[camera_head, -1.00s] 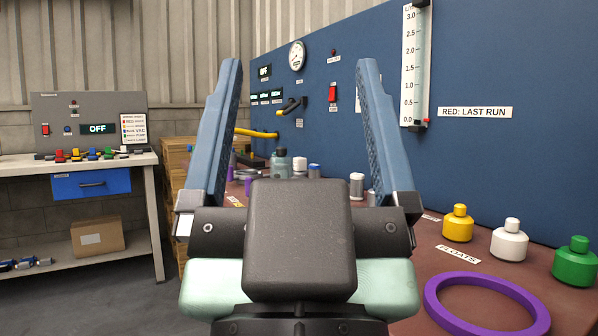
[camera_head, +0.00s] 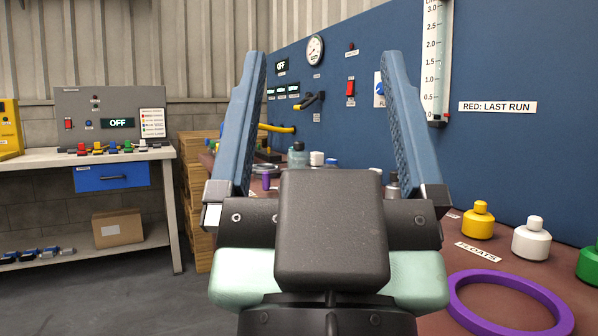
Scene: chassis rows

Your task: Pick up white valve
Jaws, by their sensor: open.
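My gripper (camera_head: 322,58) fills the middle of the view, its two blue fingers pointing up and spread wide apart with nothing between them. A row of small coloured valves (camera_head: 110,148) in red, yellow, blue and green stands on top of the left workbench (camera_head: 40,160). A small white piece (camera_head: 143,145) at the right end of that row looks like the white valve, but it is too small to be sure. It is far from my gripper, to the left and farther back.
A control box (camera_head: 110,110) showing OFF stands behind the valves, with a yellow case (camera_head: 9,125) at the far left. Wooden pallets (camera_head: 195,190) stand beside the bench. On the right, a red-brown table holds a purple ring (camera_head: 508,305) and bottle-shaped floats (camera_head: 531,240). Open floor lies at lower left.

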